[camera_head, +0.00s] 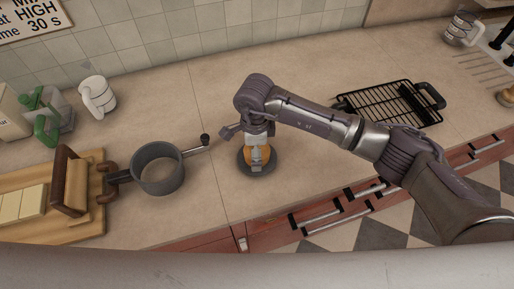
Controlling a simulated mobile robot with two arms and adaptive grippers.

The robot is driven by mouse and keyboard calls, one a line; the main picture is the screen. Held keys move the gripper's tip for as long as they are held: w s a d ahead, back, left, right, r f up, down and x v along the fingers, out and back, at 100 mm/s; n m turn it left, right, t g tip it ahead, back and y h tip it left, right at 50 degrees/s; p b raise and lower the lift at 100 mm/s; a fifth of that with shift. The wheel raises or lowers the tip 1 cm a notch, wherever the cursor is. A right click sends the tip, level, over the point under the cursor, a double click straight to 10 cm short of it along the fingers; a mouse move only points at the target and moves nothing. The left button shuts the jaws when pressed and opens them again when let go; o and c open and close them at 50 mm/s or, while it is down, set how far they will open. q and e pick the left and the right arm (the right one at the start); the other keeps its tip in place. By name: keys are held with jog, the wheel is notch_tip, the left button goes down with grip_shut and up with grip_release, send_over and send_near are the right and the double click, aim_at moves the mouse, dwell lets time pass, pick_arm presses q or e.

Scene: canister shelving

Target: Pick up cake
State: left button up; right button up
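A small orange-yellow piece, which looks like the cake (267,154), sits on a round dark plate or base (257,170) on the counter in the middle of the view. My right arm comes in from the right, and its gripper (258,151) points down over the cake. The gripper covers much of the cake. I cannot tell whether its fingers are closed on it. My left gripper is not in view.
A grey pot (158,172) stands left of the cake. A black rack (388,106) lies to the right behind my arm. The counter behind the cake is clear.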

jog(key=c, duration=1.3)
jog(key=shift+c, duration=0.2)
jog(key=shift+r, duration=0.15)
